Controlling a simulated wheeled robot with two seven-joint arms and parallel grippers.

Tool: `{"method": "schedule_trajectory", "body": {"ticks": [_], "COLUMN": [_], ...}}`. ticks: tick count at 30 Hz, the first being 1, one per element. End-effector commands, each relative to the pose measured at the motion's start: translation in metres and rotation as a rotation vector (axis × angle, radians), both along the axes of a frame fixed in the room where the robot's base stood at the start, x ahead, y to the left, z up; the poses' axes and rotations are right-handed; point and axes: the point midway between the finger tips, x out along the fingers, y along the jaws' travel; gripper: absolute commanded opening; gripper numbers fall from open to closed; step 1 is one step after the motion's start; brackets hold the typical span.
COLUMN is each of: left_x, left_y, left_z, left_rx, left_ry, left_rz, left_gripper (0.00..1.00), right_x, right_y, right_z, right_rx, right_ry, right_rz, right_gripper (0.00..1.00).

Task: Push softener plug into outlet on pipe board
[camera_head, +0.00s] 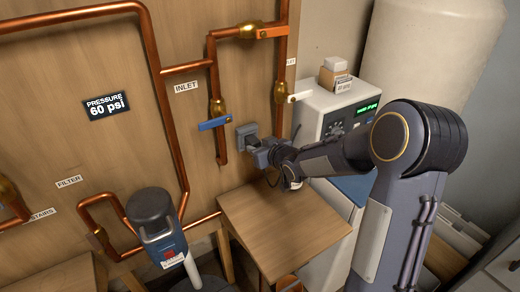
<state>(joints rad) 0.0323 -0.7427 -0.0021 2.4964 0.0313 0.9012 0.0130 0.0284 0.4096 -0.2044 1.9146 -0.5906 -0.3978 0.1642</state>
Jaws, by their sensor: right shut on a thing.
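The grey outlet (246,131) is fixed to the wooden pipe board (130,140), right of the copper pipe with the blue lever. My right gripper (261,152) is at the outlet's lower right side, shut on the softener plug. The plug is small and mostly hidden by the fingers, so I cannot tell whether its prongs are in the outlet. A dark cord (269,179) hangs below the gripper. The white softener (312,113) with a lit green display stands to the right.
A wooden table (285,230) with a clear top stands below my right gripper. A large cream tank (435,50) stands behind.

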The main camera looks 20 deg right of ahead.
Motion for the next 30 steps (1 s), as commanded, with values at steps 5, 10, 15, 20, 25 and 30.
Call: {"method": "schedule_trajectory", "body": {"ticks": [5, 10, 15, 20, 25, 30], "left_x": [0.0, 0.0, 0.0, 0.0, 0.0, 0.0], "left_y": [0.0, 0.0, 0.0, 0.0, 0.0, 0.0], "left_z": [0.0, 0.0, 0.0, -0.002, -0.007, -0.008], "left_rx": [0.0, 0.0, 0.0, 0.0, 0.0, 0.0], "left_ry": [0.0, 0.0, 0.0, 0.0, 0.0, 0.0], "left_rz": [0.0, 0.0, 0.0, 0.0, 0.0, 0.0], "left_gripper": [0.36, 0.36, 0.36, 0.36, 0.36, 0.36], "right_x": [0.002, 0.002, 0.002, -0.005, -0.031, -0.056], "right_y": [0.001, 0.001, 0.0, -0.001, -0.005, -0.008], "right_z": [0.001, 0.001, 0.0, 0.004, 0.015, 0.026], "right_rx": [0.001, 0.001, 0.0, 0.0, 0.001, 0.001], "right_ry": [-0.003, -0.003, -0.002, -0.005, -0.006, -0.005], "right_rz": [0.001, 0.001, 0.0, -0.001, -0.002, -0.001], "right_gripper": [0.39, 0.56, 0.56, 0.56, 0.56, 0.56]}}
